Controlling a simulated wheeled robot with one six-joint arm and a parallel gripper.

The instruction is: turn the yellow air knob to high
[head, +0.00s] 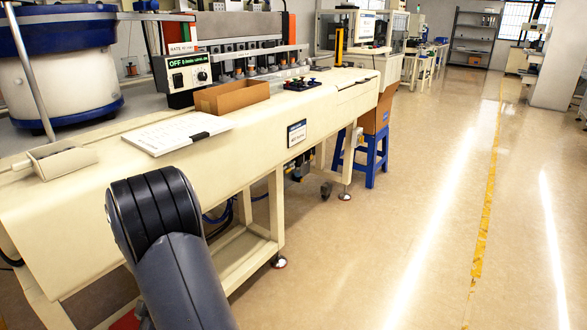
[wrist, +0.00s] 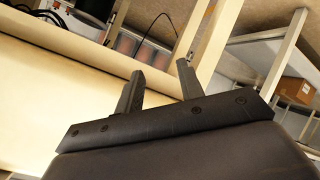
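I cannot make out a yellow air knob for certain in either view. In the head view a small dark panel (head: 301,85) with several small coloured knobs lies on the bench top, too small to read their settings. My gripper (wrist: 160,80) shows in the wrist view with its two dark fingers apart and nothing between them. In the head view only my arm shows; the gripper itself is hidden or out of frame.
The floor on the right is clear.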

